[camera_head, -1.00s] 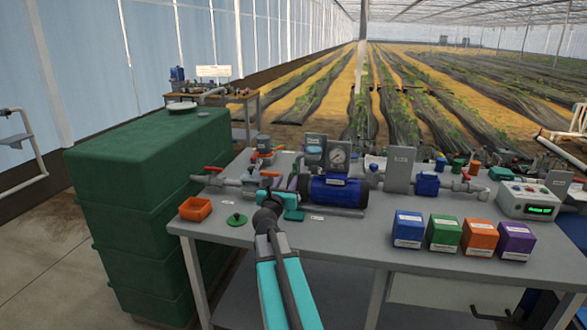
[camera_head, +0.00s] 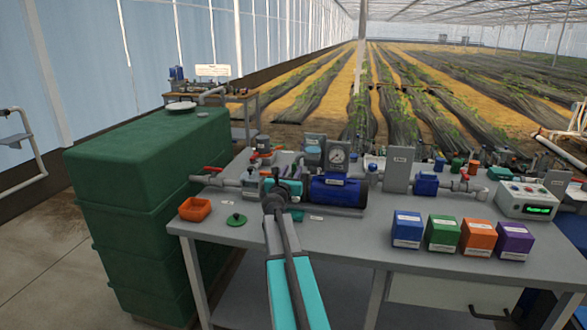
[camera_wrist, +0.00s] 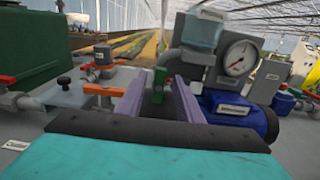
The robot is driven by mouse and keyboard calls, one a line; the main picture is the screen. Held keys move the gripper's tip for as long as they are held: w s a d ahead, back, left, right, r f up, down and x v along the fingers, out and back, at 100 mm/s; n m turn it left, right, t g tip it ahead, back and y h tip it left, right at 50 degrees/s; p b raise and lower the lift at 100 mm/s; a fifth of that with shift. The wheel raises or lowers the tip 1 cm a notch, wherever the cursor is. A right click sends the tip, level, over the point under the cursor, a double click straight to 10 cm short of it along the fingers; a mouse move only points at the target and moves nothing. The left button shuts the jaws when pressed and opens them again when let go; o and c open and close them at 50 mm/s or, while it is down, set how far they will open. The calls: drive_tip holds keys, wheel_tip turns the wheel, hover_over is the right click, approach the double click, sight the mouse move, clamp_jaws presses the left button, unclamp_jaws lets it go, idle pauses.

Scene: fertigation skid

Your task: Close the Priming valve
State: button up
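No label marking the Priming valve is readable. In the wrist view my gripper (camera_wrist: 160,92) is open, its two purple-grey fingers pointing forward. A small upright green handle (camera_wrist: 159,79) shows in the gap between them; I cannot tell whether it lies between the tips or beyond them. An orange-red bar (camera_wrist: 103,90) lies just left of the left finger. In the head view my gripper (camera_head: 284,187) is over the pipework left of the blue pump (camera_head: 336,190) and hides the fittings behind it. A red-handled valve (camera_head: 213,169) sits on the pipe farther left.
A pressure gauge (camera_head: 338,156) stands behind the pump. A green tank (camera_head: 150,165) is left of the bench.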

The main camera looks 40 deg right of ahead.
sight(294, 168)
drive_tip(key=shift+x, duration=1.8)
clamp_jaws()
